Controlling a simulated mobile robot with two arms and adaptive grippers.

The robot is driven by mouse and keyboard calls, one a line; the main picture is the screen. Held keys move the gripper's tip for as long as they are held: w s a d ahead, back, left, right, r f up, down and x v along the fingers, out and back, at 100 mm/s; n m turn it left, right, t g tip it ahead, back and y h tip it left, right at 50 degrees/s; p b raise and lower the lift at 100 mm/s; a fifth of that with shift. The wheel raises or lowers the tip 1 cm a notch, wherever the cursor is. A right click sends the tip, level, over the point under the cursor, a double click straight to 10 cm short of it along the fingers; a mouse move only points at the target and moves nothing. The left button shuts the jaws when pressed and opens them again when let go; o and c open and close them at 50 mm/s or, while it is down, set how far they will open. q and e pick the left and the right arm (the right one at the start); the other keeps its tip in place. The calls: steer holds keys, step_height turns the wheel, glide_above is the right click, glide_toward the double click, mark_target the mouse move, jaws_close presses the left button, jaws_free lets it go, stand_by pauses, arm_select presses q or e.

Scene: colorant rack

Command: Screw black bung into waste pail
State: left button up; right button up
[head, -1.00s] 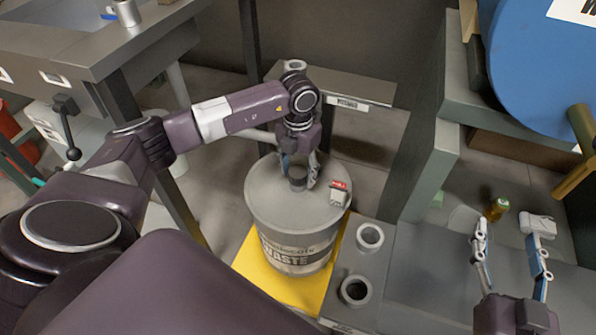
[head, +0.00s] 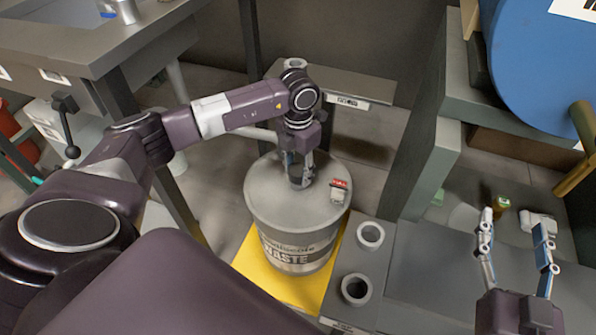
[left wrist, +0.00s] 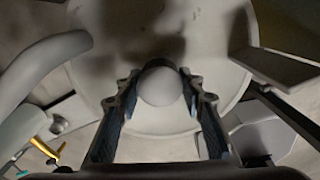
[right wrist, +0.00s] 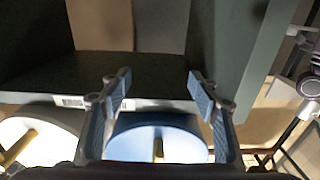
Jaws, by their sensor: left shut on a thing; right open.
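The waste pail (head: 272,205) is a grey drum with a "WASTE" label, standing upright on a yellow mat. My left gripper (head: 299,178) points down over the middle of its lid and is shut on the bung. In the left wrist view the bung (left wrist: 160,86) shows as a round grey top between the two fingertips, over the pale lid (left wrist: 168,118). The fingers hide most of the bung in the head view, and how deep it sits in the lid's opening cannot be told. My right gripper (head: 516,228) is open and empty at the right.
A small red and white item (head: 339,190) sits on the lid's right side. Two ring-shaped holders (head: 356,289) stand on the grey ledge right of the pail. A blue drum (head: 540,70) is at upper right, with a small amber bottle (head: 501,204) below it.

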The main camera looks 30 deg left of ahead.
arm_select(q)
steer(key=m+b, duration=0.1)
steer(key=m, duration=0.4)
steer(key=shift+m, duration=0.4)
steer(key=m, duration=0.5)
steer(key=shift+b, duration=0.35)
steer(key=o, duration=1.1)
arm_select(e)
step_height(320, 180, up, 9)
steer(key=s+t+y, duration=0.1)
steer(key=s+t, duration=0.1)
steer(key=t, duration=0.2)
steer(key=shift+a+t+y, duration=0.3)
steer(key=shift+t, duration=0.1)
